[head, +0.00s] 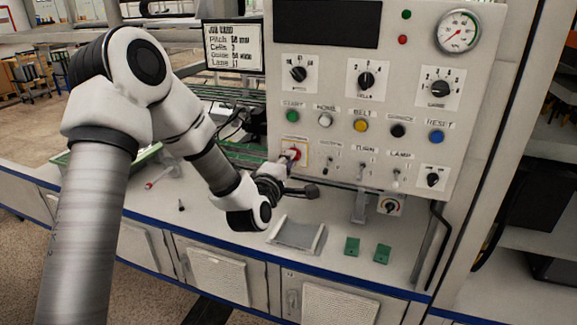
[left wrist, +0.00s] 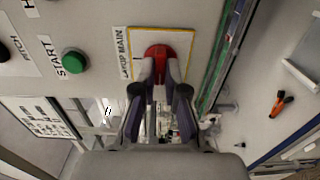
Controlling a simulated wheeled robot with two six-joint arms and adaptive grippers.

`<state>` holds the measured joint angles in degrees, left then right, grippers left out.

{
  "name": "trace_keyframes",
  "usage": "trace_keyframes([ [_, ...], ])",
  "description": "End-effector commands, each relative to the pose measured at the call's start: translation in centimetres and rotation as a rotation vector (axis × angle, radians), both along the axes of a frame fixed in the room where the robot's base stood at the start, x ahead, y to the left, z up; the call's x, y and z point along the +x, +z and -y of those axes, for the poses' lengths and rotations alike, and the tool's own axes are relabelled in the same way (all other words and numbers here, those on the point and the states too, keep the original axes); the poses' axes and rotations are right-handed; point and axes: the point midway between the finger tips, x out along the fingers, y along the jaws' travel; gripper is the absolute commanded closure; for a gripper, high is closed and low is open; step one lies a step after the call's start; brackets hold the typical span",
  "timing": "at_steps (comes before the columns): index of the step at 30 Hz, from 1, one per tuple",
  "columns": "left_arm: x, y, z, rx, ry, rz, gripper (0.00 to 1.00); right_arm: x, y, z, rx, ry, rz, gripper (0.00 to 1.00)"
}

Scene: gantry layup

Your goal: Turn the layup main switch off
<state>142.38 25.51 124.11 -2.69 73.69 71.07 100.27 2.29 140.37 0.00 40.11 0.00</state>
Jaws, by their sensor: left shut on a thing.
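The layup main switch (head: 295,155) is a red rotary knob on a yellow-edged plate at the lower left of the grey control panel. In the left wrist view the red knob (left wrist: 157,52) sits beside a label ending in "MAIN". My left gripper (head: 288,160) is at the knob, and in the left wrist view its two fingers (left wrist: 160,75) are closed on the knob's near part. The fingers cover part of the knob, and I cannot read its position marks. My right gripper does not show.
A green START button (head: 292,116) is just above the switch, with other buttons, toggles and dials to the right. A grey tray (head: 298,235) and two green blocks (head: 352,247) lie on the bench below. A screen (head: 234,46) stands left of the panel.

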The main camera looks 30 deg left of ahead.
Motion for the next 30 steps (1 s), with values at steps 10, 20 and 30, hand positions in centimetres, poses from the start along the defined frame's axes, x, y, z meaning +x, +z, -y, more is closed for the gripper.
trace_keyframes([
  [10, 0.0, 0.1, -0.1, -0.012, 0.003, 0.005, 1.0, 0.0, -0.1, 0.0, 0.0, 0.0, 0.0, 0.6],
  [20, 0.0, 0.0, -0.1, -0.011, 0.002, 0.004, 0.64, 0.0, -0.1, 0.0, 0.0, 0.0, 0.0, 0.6],
  [30, -2.4, 0.0, 0.5, -0.014, 0.001, 0.002, 0.64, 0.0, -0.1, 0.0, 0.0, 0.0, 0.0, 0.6],
])
